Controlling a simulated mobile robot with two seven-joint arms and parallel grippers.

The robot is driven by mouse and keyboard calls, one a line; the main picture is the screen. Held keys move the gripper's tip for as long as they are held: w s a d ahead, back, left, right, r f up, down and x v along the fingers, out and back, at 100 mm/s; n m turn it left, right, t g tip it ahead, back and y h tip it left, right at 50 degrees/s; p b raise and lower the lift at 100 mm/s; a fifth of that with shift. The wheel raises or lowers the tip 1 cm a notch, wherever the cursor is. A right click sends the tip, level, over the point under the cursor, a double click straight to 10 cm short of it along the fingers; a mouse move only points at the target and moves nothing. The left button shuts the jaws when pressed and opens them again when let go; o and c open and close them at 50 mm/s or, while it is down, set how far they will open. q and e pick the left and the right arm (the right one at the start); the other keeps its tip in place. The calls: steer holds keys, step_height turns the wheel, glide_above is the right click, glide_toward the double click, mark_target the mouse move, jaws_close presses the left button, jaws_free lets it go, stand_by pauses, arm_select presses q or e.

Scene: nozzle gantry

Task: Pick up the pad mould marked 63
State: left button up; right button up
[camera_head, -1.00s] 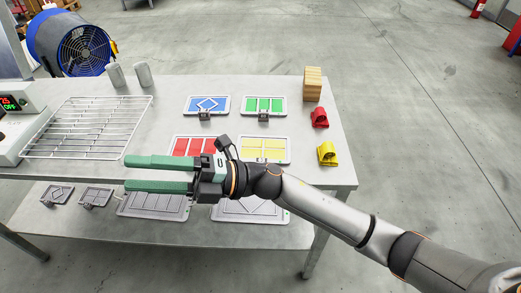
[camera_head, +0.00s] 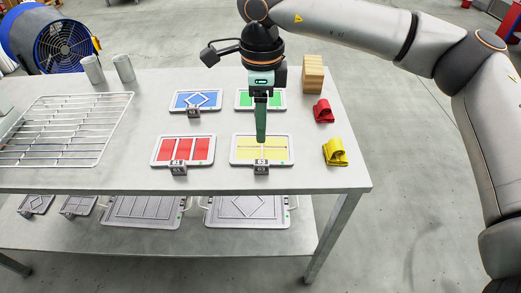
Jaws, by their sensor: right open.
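Four pad moulds in grey frames lie flat on the table: a yellow one (camera_head: 242,158), a red one (camera_head: 199,148), a blue one (camera_head: 180,98) and a green one (camera_head: 277,98). Small dark number tags stand at their front edges. The tag (camera_head: 261,168) of the yellow mould seems to read 63; the others are too small to read surely. My right gripper (camera_head: 261,138) points down over the yellow mould, its green fingers seen edge-on, open and empty. It hides part of the green mould and its tag. I cannot tell whether the tips touch the yellow mould. My left gripper is out of view.
A wire rack (camera_head: 68,130) lies at left, with two grey cylinders (camera_head: 124,68) behind it. A wooden block stack (camera_head: 313,74), a red clip-like piece (camera_head: 323,111) and a yellow one (camera_head: 335,152) stand at right. The lower shelf (camera_head: 150,240) holds grey moulds.

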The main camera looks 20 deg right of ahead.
glide_above(261, 161)
steer(key=f, duration=0.6)
steer(key=shift+s+f, duration=0.25)
steer(key=shift+s, duration=0.15)
steer(key=f, duration=0.3)
steer(key=f+p, duration=0.1)
steer(key=f, duration=0.1)
steer(key=shift+w+f, duration=0.25)
steer(key=shift+f, duration=0.05)
jaws_close()
steer(key=shift+r, duration=0.1)
stand_by(0.5)
